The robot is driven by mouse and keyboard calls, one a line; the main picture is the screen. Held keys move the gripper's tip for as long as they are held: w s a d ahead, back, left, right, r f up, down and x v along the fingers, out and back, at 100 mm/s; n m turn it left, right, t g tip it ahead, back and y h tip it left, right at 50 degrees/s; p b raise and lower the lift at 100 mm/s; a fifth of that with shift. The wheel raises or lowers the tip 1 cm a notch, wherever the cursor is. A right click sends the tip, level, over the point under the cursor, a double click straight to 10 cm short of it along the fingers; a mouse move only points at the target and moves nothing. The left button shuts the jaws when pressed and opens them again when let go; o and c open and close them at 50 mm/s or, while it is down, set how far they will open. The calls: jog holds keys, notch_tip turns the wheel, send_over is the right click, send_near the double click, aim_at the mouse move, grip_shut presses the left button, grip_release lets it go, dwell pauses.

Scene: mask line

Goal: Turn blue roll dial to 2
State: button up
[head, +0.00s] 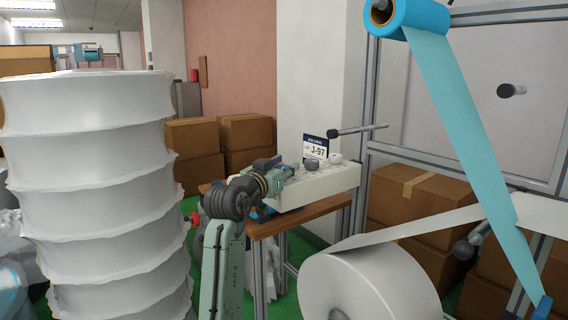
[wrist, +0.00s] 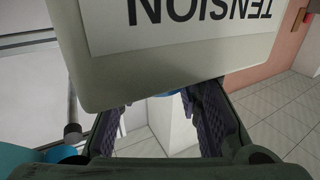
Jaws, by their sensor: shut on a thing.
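A pale control box (head: 318,186) stands on a brown wooden table in the head view, with grey knobs (head: 312,166) on top. In the wrist view its panel (wrist: 180,60) fills the upper part, with the word TENSION upside down. My gripper (head: 280,178) is at the box's left end. In the wrist view the dark fingers of my gripper (wrist: 160,100) reach up past the box's edge, one on each side of a small blue part (wrist: 172,92), which looks like the blue roll dial. The gripper is shut on it. Most of the dial, including any numbers, is hidden.
A sign reading J-97 (head: 316,148) stands behind the box. A large white roll (head: 368,285) is in front, right of my arm. A blue roll (head: 408,18) hangs at upper right on a metal frame. A tall white stack (head: 95,180) stands close on the left.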

jog(key=shift+m+g+h, duration=1.4)
jog(key=shift+m+h, duration=0.1)
jog(key=shift+h, duration=0.6)
jog(key=shift+f+h, duration=0.1)
jog(key=shift+h, duration=0.2)
jog(key=o, duration=1.2)
jog(key=shift+c, duration=0.2)
jog(key=v, duration=1.2)
jog(key=shift+r, duration=0.25)
